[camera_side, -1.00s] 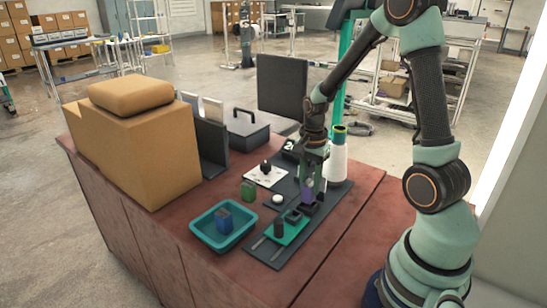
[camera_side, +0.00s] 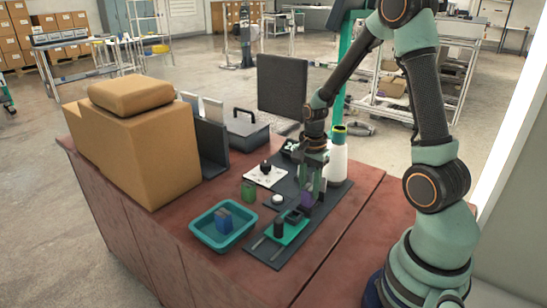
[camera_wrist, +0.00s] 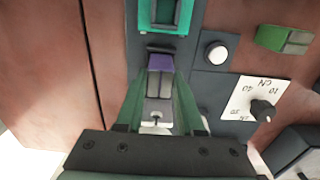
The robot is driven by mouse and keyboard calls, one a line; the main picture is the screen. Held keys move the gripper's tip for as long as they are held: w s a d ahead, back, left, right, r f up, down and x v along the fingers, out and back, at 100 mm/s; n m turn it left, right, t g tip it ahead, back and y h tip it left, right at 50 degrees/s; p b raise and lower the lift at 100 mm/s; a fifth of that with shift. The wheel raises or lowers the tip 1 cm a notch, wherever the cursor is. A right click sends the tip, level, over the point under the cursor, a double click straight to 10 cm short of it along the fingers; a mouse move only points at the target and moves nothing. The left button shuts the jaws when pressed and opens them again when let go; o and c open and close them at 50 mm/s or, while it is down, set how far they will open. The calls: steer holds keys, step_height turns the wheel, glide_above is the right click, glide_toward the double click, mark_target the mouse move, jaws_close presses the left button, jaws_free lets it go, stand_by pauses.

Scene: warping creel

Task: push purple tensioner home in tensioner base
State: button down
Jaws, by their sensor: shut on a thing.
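The purple tensioner (camera_side: 307,199) is between the fingers of my gripper (camera_side: 313,186), low over the dark mat. In the wrist view the purple tensioner (camera_wrist: 160,62) shows its purple end and grey body between the two green fingers of my gripper (camera_wrist: 160,90). My gripper is shut on it. A dark edge, seemingly the tensioner base (camera_wrist: 160,48), shows just beyond the purple end. The tensioner and fingers mostly hide the base, so I cannot tell how deep the tensioner sits in it.
A green plate (camera_side: 287,232) with dark fittings lies in front of my gripper. A white round button (camera_side: 278,199), a dial panel (camera_side: 258,177) and a green block (camera_side: 248,190) are to the left. A teal tray (camera_side: 205,240) holds a blue block.

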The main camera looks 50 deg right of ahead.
mark_target(309, 188)
steer(key=shift+f, duration=0.6)
stand_by(0.3)
steer(key=shift+c, duration=1)
jaws_free()
steer(key=shift+r, duration=3.5)
steer(key=shift+r, duration=0.1)
step_height(309, 188, up, 12)
